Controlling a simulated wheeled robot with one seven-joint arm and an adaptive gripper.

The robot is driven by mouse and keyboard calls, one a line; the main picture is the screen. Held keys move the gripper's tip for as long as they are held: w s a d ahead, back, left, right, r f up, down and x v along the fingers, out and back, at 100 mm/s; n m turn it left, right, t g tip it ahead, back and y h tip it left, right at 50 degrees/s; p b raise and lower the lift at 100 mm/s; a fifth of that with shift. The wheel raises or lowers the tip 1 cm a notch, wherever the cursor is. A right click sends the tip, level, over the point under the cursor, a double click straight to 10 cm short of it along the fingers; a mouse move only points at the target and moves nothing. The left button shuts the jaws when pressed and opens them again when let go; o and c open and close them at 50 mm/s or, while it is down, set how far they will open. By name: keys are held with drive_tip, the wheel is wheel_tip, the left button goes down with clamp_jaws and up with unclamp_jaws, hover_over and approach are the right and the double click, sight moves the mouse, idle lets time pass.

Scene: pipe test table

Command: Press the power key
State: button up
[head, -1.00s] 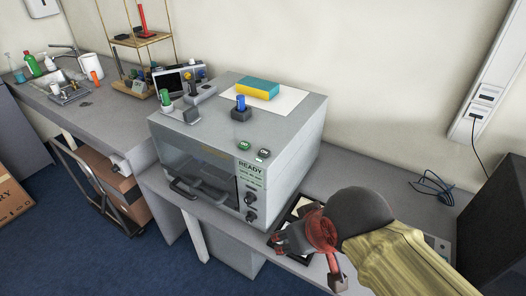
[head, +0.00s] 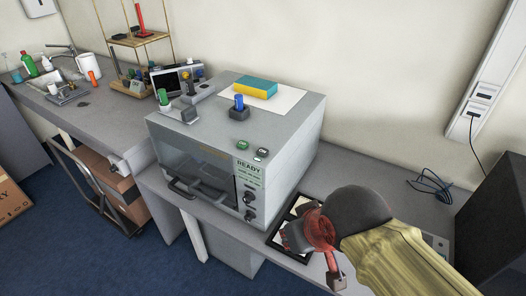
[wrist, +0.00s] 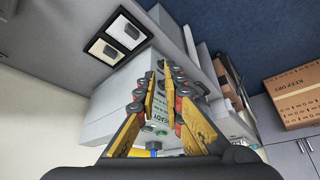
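A grey box-shaped machine (head: 285,135) stands on the bench, with a dark window, a green READY display (head: 248,168) and two dark knobs on its front. Two small green round keys sit on its top near the front right edge: a left key (head: 243,144) and a right key (head: 261,152). Their lettering is too small to read surely, so I cannot tell which is the power key. My gripper (head: 295,238) is low, right of the machine and apart from the keys. In the wrist view, its yellow fingers (wrist: 162,72) converge with a narrow gap and hold nothing visible.
A black-framed tray (head: 277,237) with pale panels lies under my gripper. A dark box (head: 495,225) stands at right.

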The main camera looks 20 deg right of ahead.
clamp_jaws()
idle(1.1)
